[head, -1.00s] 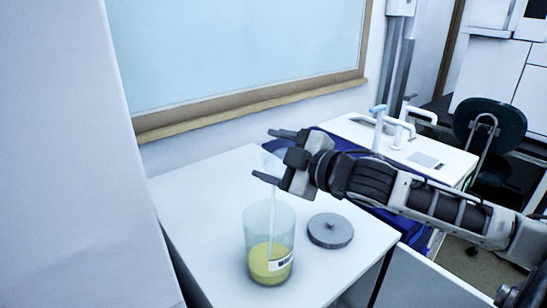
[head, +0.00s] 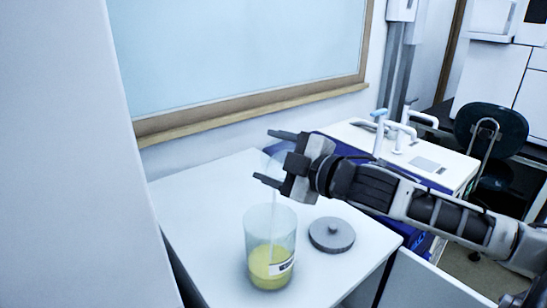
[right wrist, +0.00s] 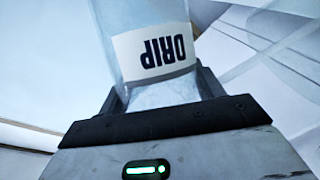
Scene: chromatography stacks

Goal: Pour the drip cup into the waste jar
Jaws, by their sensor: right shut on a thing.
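My right gripper (head: 264,156) is shut on the drip cup (head: 272,160), a clear cup that is faint between the fingers in the head view. In the right wrist view the drip cup (right wrist: 165,94) has a white label reading "DRIP", seen upside down. The cup is held above the waste jar (head: 270,222), and is tipped. A thin pale stream runs down from the cup into the jar. The jar is a clear open cylinder with yellow-green liquid in its lower part and a small label. My left gripper is not in view.
A grey round lid (head: 332,235) lies on the white table (head: 205,215), right of the jar. A grey wall panel stands close on the left.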

